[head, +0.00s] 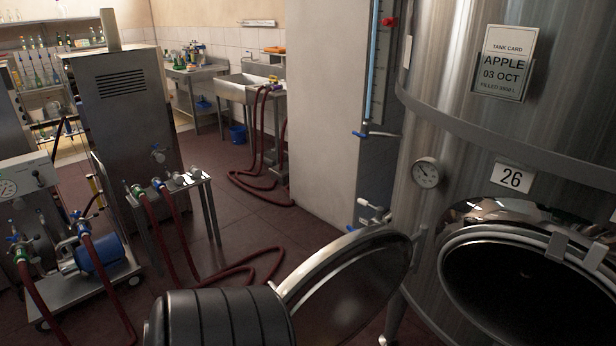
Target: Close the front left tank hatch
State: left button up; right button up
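A large steel tank (455,85) fills the right side of the head view. Its round hatch opening (525,290) is at the lower right, dark inside and cut off by the frame edge. The hatch door (350,284) stands swung open to the left of the opening, seen at an angle. A black ribbed part at the bottom centre, which looks like my own arm, overlaps the door's lower left edge. I cannot tell whether it touches the door. Neither gripper shows in the view.
A pump cart (95,270) with a blue motor and red hoses (240,272) stands on the floor at left. A steel cabinet (125,130), a sink (248,88) and a white wall (322,120) are farther back. Some dark red floor is clear in the middle.

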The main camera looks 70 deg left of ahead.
aim_at(336, 293)
jog(key=k+j+z, duration=0.15)
jog(key=k+j, duration=0.8)
jog(key=i+j, duration=0.1)
jog(key=j, duration=0.55)
jog(key=i+j+z, duration=0.1)
jog(key=j, duration=0.5)
jog(key=i+j, duration=0.1)
jog(key=j, duration=0.55)
